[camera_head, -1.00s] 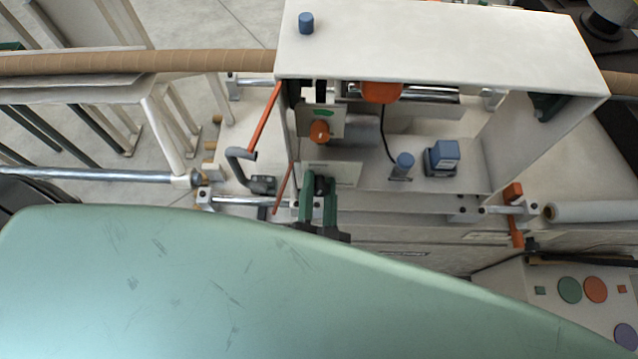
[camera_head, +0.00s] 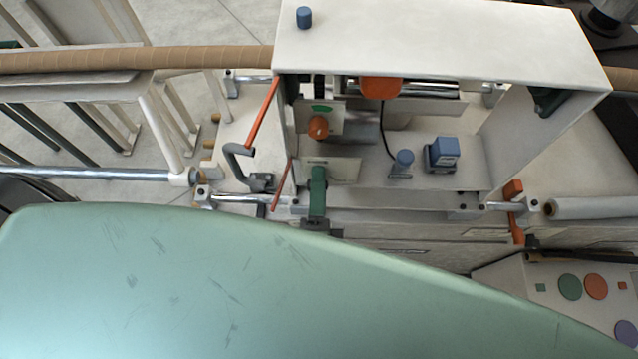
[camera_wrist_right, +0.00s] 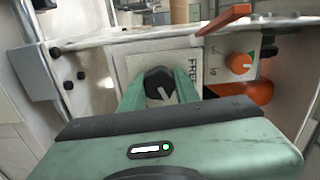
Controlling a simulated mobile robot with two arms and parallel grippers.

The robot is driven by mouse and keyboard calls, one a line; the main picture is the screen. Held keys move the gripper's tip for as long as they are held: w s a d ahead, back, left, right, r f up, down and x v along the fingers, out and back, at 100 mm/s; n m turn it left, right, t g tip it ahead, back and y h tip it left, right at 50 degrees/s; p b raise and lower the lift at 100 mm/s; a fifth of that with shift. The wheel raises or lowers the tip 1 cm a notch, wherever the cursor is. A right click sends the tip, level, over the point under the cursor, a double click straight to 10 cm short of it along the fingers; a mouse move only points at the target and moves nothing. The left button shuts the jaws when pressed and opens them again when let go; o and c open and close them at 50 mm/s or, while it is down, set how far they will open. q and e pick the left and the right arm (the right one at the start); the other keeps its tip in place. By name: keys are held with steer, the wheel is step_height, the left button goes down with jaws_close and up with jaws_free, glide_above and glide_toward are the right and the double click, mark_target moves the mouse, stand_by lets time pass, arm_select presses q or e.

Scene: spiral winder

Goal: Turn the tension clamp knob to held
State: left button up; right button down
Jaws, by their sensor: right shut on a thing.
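The tension clamp knob (camera_wrist_right: 158,80) is black with a white pointer line. It sits on a pale plate (camera_head: 345,171) on the front of the winder. In the wrist view the word FREE is partly visible on the plate, just right of the knob. My right gripper (camera_head: 318,178) has green fingers, and in the wrist view (camera_wrist_right: 160,90) they are closed on both sides of the knob. In the head view the fingers line up as one and hide the knob. No HELD label is readable. My left gripper is not in view.
An orange knob (camera_head: 318,127) on a plate with a green mark is just behind the clamp plate. Orange rods (camera_head: 263,112) and a grey crank handle (camera_head: 240,165) stand to the left. The white frame (camera_head: 440,45) overhangs the work area. A blue block (camera_head: 442,152) lies right.

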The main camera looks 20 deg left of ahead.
steer(key=m+b, duration=0.2)
steer(key=m, duration=0.3)
steer(key=shift+f+m, duration=0.1)
steer(key=shift+m, duration=0.2)
steer(key=shift+m+b, duration=1)
steer(key=shift+m, duration=1.2)
steer(key=c, duration=1)
jaws_free()
steer(key=shift+w+a, duration=0.1)
steer(key=shift+c, duration=0.2)
steer(key=b+v, duration=0.1)
steer(key=v, duration=0.6)
steer(key=shift+s+b, duration=0.4)
